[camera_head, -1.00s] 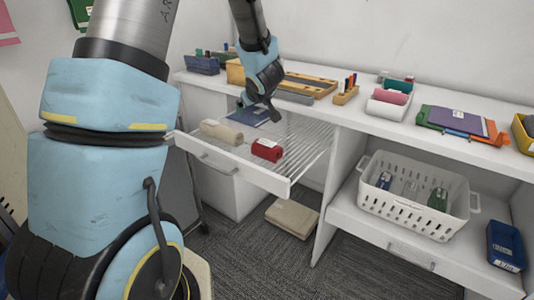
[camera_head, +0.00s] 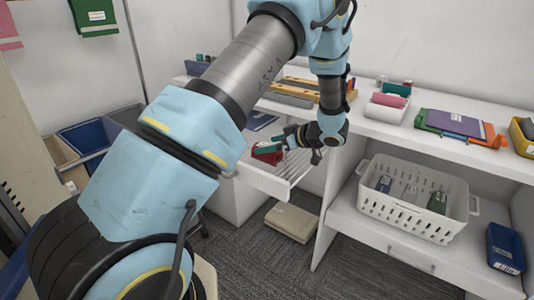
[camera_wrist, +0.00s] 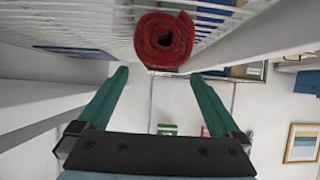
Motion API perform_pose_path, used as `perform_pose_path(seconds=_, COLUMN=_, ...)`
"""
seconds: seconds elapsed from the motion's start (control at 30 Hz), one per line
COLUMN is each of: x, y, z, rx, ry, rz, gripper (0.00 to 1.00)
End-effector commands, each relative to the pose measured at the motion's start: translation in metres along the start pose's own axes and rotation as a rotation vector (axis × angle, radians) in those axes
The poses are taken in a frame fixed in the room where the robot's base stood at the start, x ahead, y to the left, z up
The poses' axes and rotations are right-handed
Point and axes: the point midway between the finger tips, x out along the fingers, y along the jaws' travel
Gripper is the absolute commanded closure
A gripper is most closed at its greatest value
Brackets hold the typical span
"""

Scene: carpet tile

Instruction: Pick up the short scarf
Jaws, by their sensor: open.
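The short scarf is a tight red roll (camera_head: 266,155) in the pulled-out wire drawer; its spiral end faces the wrist camera (camera_wrist: 164,42). My gripper (camera_head: 280,144) is at the roll, coming from the right, and partly covers it in the head view. In the wrist view the two teal fingers (camera_wrist: 160,76) are spread open with nothing between them. The red roll sits just beyond the fingertips, centred between them sideways and higher in the picture. Contact cannot be told.
The white drawer front (camera_head: 262,180) and wire ribs lie close to my gripper. The desk top with wooden trays (camera_head: 288,99) is behind it. A white basket (camera_head: 413,205) stands on the shelf at right.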

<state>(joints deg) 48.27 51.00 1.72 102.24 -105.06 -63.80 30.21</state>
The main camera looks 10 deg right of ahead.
Motion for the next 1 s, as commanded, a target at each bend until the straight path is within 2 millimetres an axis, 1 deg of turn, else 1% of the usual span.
perform_pose_path(seconds=0.33, x=0.044, y=0.002, z=0.007, rx=0.0, ry=0.001, rz=-0.001, gripper=0.0)
perform_pose_path(seconds=0.47, x=0.051, y=0.002, z=0.007, rx=0.0, ry=0.0, rz=0.002, gripper=0.0)
perform_pose_path(seconds=0.67, x=0.052, y=0.002, z=0.008, rx=0.0, ry=0.0, rz=0.002, gripper=0.0)
perform_pose_path(seconds=1.0, x=0.052, y=0.002, z=0.008, rx=0.0, ry=0.0, rz=0.001, gripper=0.37)
